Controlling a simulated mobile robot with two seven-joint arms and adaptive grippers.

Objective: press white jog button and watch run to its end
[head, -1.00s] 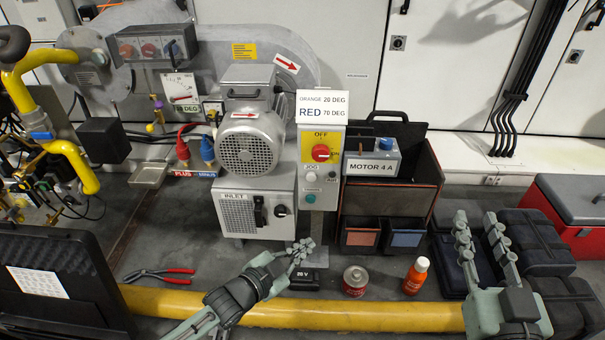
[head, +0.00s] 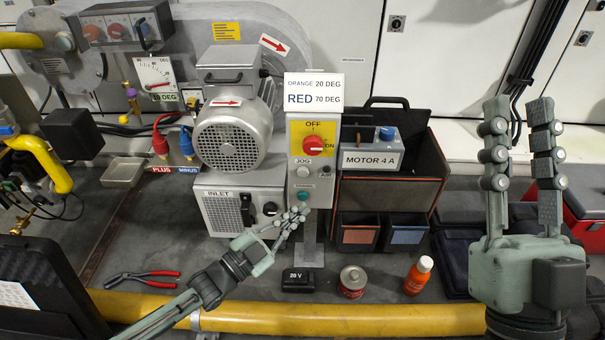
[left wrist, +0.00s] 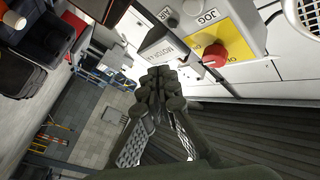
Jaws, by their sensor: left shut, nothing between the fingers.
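The control box (head: 318,140) stands upright on a post, with a red selector knob (head: 313,146) on a yellow OFF/ON plate. The white jog button (head: 303,171) shows below the JOG label (head: 309,162). A green button (head: 303,196) sits lower on the box. My left gripper (head: 299,211) is shut and empty, its tips just below the green button; contact cannot be told. In the left wrist view its shut fingers (left wrist: 160,85) point toward the box, with the red knob (left wrist: 215,55) to their right. My right gripper (head: 520,130) is open and empty at the right.
A motor with fan cover (head: 230,147) stands left of the box. A bin holding a MOTOR 4 A unit (head: 371,159) stands right. Pliers (head: 143,279), a black 20 V block (head: 298,281), a can (head: 352,281) and an orange bottle (head: 418,275) lie or stand before the yellow pipe (head: 380,318).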

